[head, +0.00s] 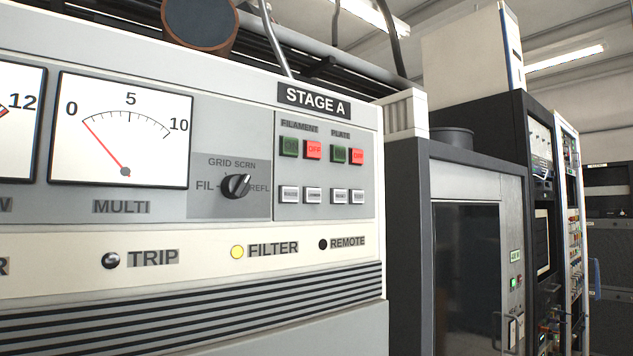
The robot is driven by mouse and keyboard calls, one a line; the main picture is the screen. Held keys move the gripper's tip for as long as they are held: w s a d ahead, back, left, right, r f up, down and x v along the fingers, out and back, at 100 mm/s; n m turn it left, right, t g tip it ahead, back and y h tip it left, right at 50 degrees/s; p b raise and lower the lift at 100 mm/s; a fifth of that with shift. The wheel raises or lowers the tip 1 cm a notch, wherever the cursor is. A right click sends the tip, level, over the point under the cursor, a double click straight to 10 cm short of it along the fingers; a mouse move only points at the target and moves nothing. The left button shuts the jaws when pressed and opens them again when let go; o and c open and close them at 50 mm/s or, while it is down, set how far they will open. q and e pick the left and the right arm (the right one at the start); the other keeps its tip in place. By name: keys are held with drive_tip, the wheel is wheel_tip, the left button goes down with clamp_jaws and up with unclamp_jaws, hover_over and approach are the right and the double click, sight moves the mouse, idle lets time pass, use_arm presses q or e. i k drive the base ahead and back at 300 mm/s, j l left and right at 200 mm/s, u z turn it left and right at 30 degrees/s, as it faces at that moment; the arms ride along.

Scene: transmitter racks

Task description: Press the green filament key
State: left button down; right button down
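The green filament key (289,147) is a dark green square marked ON, under the word FILAMENT on the grey STAGE A panel (325,210). It looks unlit. A red OFF key (313,150) sits just right of it and looks bright. Under PLATE there is a like pair, a dark green key (339,154) and a red OFF key (357,156). Neither of my grippers is in the head view, and nothing covers the keys.
A selector knob (236,186) and a MULTI meter (120,130) are left of the keys. Several silver switches (313,195) lie below them. A dark cabinet (465,240) and tall racks stand to the right. Pipes run above.

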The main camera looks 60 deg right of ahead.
sight(290, 145)
drive_tip(key=z, duration=1.95)
